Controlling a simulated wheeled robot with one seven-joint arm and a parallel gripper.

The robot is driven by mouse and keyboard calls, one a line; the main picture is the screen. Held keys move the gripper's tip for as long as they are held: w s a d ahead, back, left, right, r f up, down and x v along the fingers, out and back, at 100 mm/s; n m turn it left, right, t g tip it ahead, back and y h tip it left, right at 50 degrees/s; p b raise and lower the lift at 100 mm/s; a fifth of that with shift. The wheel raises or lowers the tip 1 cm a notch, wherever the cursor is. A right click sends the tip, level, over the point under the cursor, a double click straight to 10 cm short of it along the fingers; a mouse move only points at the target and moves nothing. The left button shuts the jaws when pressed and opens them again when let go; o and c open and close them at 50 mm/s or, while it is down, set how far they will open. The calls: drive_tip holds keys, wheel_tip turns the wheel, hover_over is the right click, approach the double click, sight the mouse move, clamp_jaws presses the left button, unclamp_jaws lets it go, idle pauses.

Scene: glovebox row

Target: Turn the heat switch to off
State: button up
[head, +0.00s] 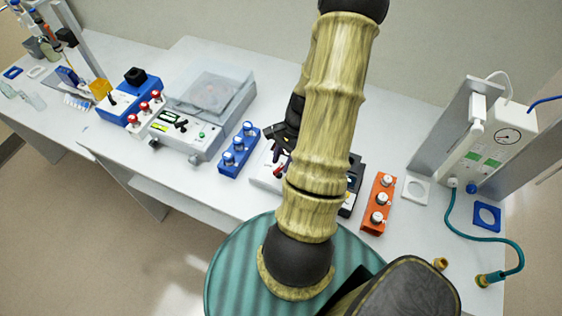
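My arm crosses the middle of the head view and covers much of what lies behind it. Dark parts of my gripper (282,150) show just left of the arm, low over a white and black device. Its fingertips are mostly hidden, so I cannot tell whether they are open or shut. The device's white left edge (264,180) and black right part (352,196) show on either side of the arm. I cannot make out a heat switch; it may be hidden behind my arm. Contact between gripper and device cannot be seen.
A blue rack (238,152) with white-capped vials stands left of the device, an orange rack (378,206) right of it. A white instrument (188,138) with a clear lid stands further left. A white apparatus with a dial (507,136) and teal hose (486,240) is at right.

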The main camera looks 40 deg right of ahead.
drive_tip(key=shift+x, duration=0.8)
clamp_jaws()
drive_tip(key=shift+r+n, duration=0.1)
drive_tip(key=shift+n, duration=0.3)
drive_tip(key=n, duration=0.1)
drive_tip(key=n+g, duration=0.1)
drive_tip(key=shift+w+n+p, duration=0.2)
drive_tip(key=shift+n+p, duration=0.1)
drive_tip(key=shift+p, duration=0.1)
drive_tip(key=n+g, duration=0.1)
drive_tip(key=n, duration=0.1)
drive_tip(key=n+g+h, duration=0.1)
drive_tip(key=n, duration=0.2)
drive_tip(key=shift+w+a, duration=0.1)
drive_tip(key=shift+w, duration=0.1)
drive_tip(key=shift+n, duration=0.3)
